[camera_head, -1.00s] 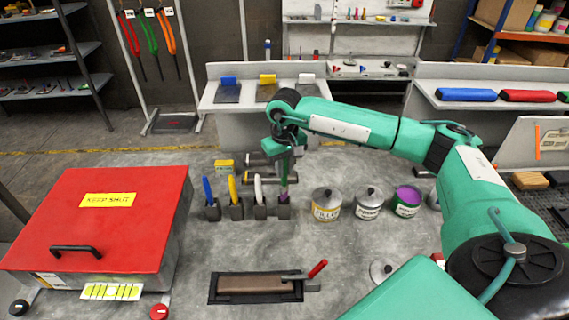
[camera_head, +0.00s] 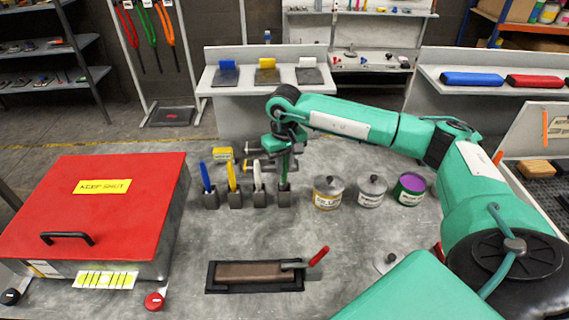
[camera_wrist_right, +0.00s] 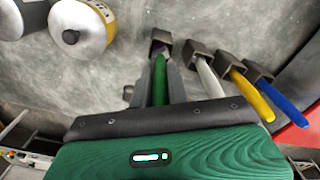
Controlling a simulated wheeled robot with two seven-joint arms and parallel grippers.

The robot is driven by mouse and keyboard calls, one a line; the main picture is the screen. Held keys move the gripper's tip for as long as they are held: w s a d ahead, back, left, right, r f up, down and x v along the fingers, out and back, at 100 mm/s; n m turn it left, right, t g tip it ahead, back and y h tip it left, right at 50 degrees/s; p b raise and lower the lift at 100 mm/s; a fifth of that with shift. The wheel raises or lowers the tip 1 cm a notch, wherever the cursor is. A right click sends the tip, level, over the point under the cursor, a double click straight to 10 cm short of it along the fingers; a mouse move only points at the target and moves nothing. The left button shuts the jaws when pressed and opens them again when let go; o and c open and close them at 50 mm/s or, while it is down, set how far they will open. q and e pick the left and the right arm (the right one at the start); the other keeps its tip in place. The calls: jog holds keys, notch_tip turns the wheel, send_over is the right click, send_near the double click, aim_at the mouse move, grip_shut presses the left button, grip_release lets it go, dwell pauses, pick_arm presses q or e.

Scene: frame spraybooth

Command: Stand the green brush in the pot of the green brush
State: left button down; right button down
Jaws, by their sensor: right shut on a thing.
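My right gripper (camera_head: 285,168) is shut on the green brush (camera_head: 284,177) and holds it upright over the rightmost pot (camera_head: 284,198) of the row. The brush's lower end, with a trace of purple, appears to be in the mouth of that dark square pot; how deep it sits is hidden. In the right wrist view the green brush (camera_wrist_right: 159,80) runs between the two fingers (camera_wrist_right: 160,88) towards the pot (camera_wrist_right: 160,38). My left gripper is not in view.
Blue (camera_head: 206,178), yellow (camera_head: 232,177) and white (camera_head: 257,175) brushes stand in neighbouring pots, close on the left. Paint cans (camera_head: 328,193) stand to the right. A red-lidded box (camera_head: 105,210) fills the left. A recessed tray with a red-handled lever (camera_head: 318,256) lies in front.

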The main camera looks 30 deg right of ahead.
jog(key=shift+f+b, duration=0.95)
jog(key=shift+f, duration=0.05)
jog(key=c, duration=1.3)
grip_release()
notch_tip(320, 180, up, 13)
jog(key=b, duration=0.3)
jog(key=shift+r+b, duration=0.3)
jog(key=shift+r, duration=0.15)
jog(key=shift+r, duration=0.1)
